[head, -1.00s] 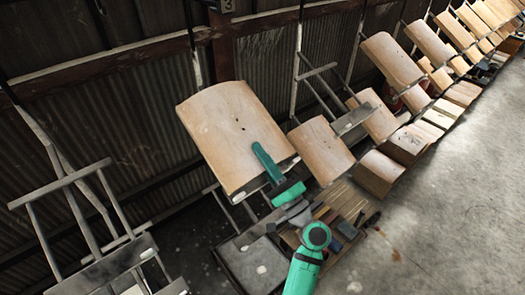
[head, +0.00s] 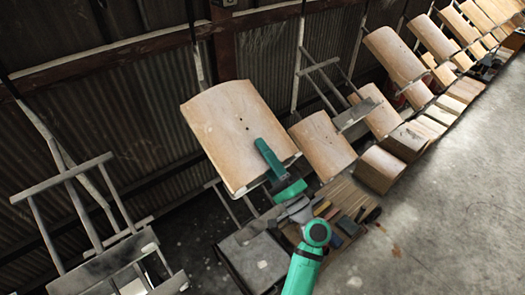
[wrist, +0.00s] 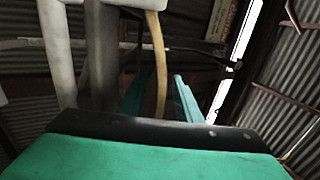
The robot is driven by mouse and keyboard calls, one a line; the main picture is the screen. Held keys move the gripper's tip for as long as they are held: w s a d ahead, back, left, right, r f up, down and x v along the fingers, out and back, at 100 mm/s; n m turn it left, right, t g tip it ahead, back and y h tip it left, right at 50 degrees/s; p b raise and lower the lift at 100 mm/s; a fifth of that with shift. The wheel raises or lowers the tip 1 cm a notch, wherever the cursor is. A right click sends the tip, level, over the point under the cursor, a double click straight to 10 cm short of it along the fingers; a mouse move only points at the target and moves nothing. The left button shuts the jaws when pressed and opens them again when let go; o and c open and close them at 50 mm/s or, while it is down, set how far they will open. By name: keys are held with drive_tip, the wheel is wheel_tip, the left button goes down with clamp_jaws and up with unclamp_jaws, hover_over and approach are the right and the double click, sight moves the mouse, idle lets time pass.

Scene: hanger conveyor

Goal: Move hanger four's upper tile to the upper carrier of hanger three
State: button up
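A large curved wooden tile (head: 225,125) leans, tilted, on the upper part of the hanger left of centre in the head view. My gripper (head: 270,165) straddles its lower right edge, one green finger over its front face. In the wrist view the tile shows as a thin curved edge (wrist: 160,65) between the two fingers (wrist: 160,95), with a small gap visible beside it, so the fingers look open around it. The hanger to the right has an empty upper carrier (head: 355,115) and a tile (head: 322,148) below. The large tile hides most of its carrier.
An empty metal hanger (head: 85,200) stands at the left. A grey box (head: 255,255) and a wooden board with several tools (head: 345,205) lie below my gripper. More loaded hangers recede to the upper right. The concrete floor (head: 455,200) at right is clear.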

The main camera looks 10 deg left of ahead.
drive_tip(key=v, duration=1)
drive_tip(key=shift+s+d, duration=0.25)
drive_tip(key=shift+s, duration=0.05)
drive_tip(key=shift+f, duration=0.15)
drive_tip(key=s+f+m+t+h, duration=0.1)
drive_tip(key=s+f+m+h, duration=0.2)
drive_tip(key=f+h, duration=0.85)
drive_tip(key=s+d+f+n+g+h, duration=0.15)
drive_tip(key=s+d+f+h, duration=0.3)
drive_tip(key=s+f, duration=1.05)
drive_tip(key=s+r+n+h, duration=0.1)
drive_tip(key=s+r+n, duration=0.3)
drive_tip(key=s, duration=0.4)
drive_tip(key=s+r+n+t+h, duration=0.1)
drive_tip(key=s+r+n, duration=0.4)
drive_tip(key=s, duration=0.3)
drive_tip(key=shift+d+r, duration=0.45)
